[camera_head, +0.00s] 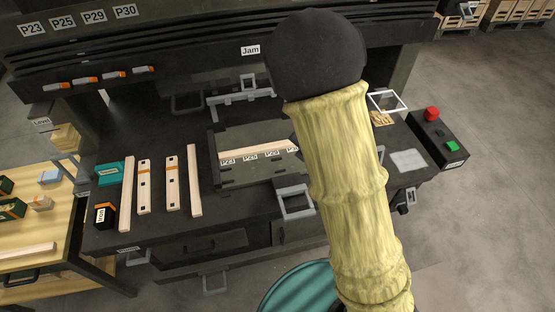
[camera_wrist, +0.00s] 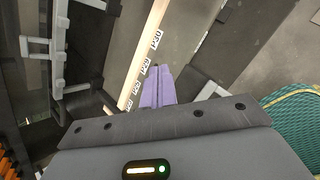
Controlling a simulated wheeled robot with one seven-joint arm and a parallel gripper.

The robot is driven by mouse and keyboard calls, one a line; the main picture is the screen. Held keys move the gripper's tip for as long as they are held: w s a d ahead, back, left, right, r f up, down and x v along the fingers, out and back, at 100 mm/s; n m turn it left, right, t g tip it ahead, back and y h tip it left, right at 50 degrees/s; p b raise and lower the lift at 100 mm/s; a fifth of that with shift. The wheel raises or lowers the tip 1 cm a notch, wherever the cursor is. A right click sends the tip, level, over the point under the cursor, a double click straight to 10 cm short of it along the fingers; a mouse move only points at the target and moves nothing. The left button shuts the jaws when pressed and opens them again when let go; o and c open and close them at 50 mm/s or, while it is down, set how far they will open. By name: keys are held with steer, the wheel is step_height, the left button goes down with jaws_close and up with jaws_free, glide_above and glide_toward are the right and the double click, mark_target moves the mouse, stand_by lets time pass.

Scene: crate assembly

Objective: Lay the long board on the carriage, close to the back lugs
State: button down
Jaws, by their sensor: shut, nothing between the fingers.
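A long pale wooden board (camera_head: 258,149) lies across the dark carriage (camera_head: 240,176), just behind a row of white labels. In the wrist view the board (camera_wrist: 146,45) runs from the top down to the lower left, beside the labels. My gripper (camera_wrist: 160,88) shows there with its lavender fingers together and empty, over the carriage near the board and labels. In the head view my arm's yellow sleeve hides most of the gripper and the board's right end. I cannot clearly make out the back lugs.
Several pale boards (camera_head: 194,180) lie on the black table left of the carriage. A grey bracket (camera_head: 240,97) stands behind it. A button box (camera_head: 437,138) with red and green buttons is at the right. A wooden side table (camera_head: 40,225) stands at the left.

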mark_target(276, 150)
steer(key=w+a+f+n+t+y+b, duration=0.1)
steer(key=w+a+f+n+b, duration=0.1)
steer(key=a+f+n, duration=0.4)
steer(key=n+b, duration=0.1)
steer(key=n, duration=0.3)
steer(key=shift+w+a+f+n+y, duration=0.25)
steer(key=shift+a+f+n+y, duration=0.05)
steer(key=shift+n+y, duration=0.1)
steer(key=x, duration=1)
